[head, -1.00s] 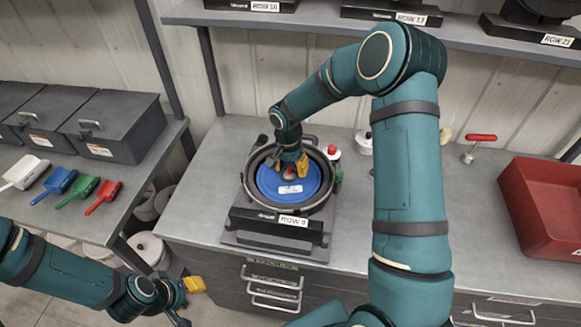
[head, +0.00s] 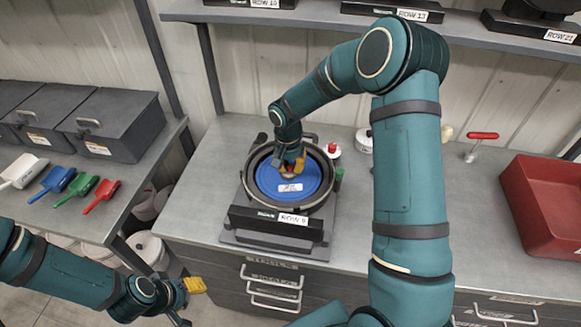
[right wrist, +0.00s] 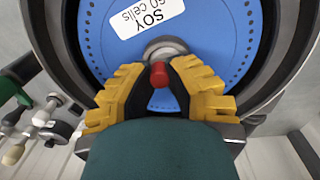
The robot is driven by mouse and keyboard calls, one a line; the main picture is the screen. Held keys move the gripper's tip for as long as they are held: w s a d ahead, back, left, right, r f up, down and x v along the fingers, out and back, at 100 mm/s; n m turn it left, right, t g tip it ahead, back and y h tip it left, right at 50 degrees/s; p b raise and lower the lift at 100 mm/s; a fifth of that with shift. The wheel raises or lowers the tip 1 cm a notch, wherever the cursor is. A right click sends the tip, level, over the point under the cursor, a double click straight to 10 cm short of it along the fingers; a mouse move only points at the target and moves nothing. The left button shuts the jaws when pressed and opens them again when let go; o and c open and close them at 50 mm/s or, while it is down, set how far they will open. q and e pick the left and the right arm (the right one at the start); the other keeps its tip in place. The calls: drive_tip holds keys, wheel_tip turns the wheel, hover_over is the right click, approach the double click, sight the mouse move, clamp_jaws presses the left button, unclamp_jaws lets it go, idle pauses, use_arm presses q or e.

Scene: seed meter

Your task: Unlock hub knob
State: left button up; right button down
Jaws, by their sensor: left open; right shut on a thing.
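The seed meter (head: 276,222), labelled ROW 9, sits on the bench with its round housing open. Inside lies a blue seed disc (head: 315,183) with a white label reading SOY 60 cells (right wrist: 148,14). The hub knob (right wrist: 159,73) shows a red tip in front of a grey hub (right wrist: 165,46) at the disc's centre. My right gripper (head: 290,172) is over the disc's centre, its yellow and black fingers (right wrist: 160,85) shut on the hub knob from both sides. My left gripper (head: 190,303) is open and empty, low at the left, away from the meter.
A red-capped bottle (head: 333,151) and a green item stand close to the housing's right. A red-handled tool (head: 482,137) and a red bin (head: 545,205) are further right. Several coloured scoops (head: 101,196) and dark boxes (head: 120,125) fill the left bench.

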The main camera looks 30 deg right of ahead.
drive_tip(key=n+b, duration=0.1)
drive_tip(key=n, duration=0.2)
drive_tip(key=shift+n, duration=0.4)
drive_tip(key=n, duration=0.3)
drive_tip(key=shift+b, duration=0.4)
drive_tip(key=n, duration=0.4)
drive_tip(key=shift+t, duration=0.3)
drive_tip(key=shift+n, duration=2.3)
drive_tip(key=c, duration=0.9)
unclamp_jaws()
drive_tip(key=shift+o, duration=0.2)
